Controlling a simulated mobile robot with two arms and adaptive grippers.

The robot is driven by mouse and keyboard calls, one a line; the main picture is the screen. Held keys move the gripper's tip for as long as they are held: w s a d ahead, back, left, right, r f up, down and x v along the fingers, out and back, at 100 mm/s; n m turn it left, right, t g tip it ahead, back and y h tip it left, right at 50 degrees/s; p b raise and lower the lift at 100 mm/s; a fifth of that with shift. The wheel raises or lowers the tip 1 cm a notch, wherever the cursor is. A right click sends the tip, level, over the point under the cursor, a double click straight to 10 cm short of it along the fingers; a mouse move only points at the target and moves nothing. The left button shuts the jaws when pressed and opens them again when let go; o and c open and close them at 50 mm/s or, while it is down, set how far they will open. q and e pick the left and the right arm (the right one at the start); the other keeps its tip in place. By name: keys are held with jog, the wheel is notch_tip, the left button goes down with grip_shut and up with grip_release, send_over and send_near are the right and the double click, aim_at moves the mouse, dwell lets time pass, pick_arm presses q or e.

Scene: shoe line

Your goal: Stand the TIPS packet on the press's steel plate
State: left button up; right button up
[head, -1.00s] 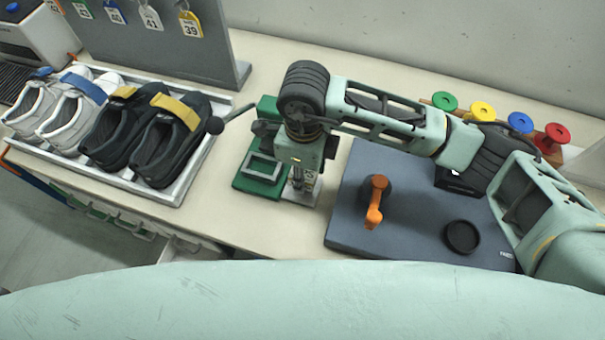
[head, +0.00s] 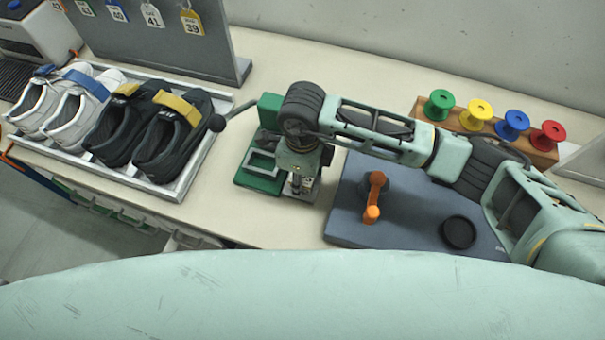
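The green press (head: 262,180) stands on the bench left of the grey-blue mat. Its steel plate (head: 313,190) shows as a small pale metal area at its right side. My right gripper (head: 299,186) points down just over this plate, and my wrist hides much of it. A small pale piece with dark marks (head: 308,183) shows beside the fingers; it may be the TIPS packet, but I cannot read it or tell whether the fingers hold it. The finger opening is too small and covered to judge. My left gripper is not in view.
The mat (head: 405,215) carries an orange-handled tool (head: 375,195) and a round black dish (head: 459,232). Coloured spools on a wooden rack (head: 433,113) stand behind.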

jog(key=shift+o, duration=0.5)
jog(key=shift+r, duration=0.15)
jog(key=shift+w+r, duration=0.1)
jog(key=shift+r, duration=0.2)
notch_tip(320, 180, up, 11)
jog(key=b, duration=0.3)
jog(key=shift+r, duration=0.2)
